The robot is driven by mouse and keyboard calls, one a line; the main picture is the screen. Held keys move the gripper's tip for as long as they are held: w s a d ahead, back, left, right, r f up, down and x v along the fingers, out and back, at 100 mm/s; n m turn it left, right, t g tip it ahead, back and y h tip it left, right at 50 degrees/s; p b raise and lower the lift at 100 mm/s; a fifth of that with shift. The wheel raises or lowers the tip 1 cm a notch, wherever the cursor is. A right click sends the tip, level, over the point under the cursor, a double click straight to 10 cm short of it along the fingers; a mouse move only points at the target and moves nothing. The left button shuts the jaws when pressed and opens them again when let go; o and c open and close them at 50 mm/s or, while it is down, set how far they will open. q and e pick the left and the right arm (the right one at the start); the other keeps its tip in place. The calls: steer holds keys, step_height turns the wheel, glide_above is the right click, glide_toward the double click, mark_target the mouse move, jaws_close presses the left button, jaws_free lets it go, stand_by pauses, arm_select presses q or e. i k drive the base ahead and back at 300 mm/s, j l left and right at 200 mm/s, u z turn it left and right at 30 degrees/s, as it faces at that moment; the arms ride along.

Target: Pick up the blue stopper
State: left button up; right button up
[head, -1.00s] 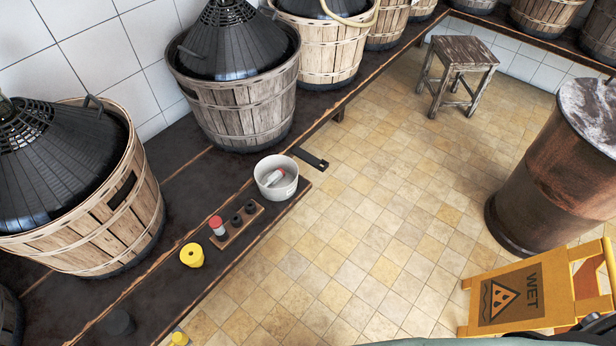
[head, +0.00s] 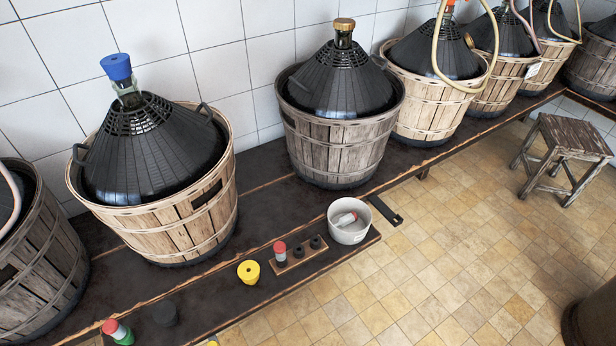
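The blue stopper (head: 116,67) sits in the glass neck of a demijohn (head: 150,150). This demijohn has a black ribbed cover and stands in a wooden slatted basket (head: 195,222) on the dark bench, left of the middle in the head view. The stopper is upright at the top of the neck, in front of the white tiled wall. Neither of my grippers shows in the head view.
Other basketed demijohns flank this one. A wooden stool (head: 565,150) stands right on the tiled floor.

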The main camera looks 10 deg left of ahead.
mark_target(117, 67)
steer(key=u, duration=1.3)
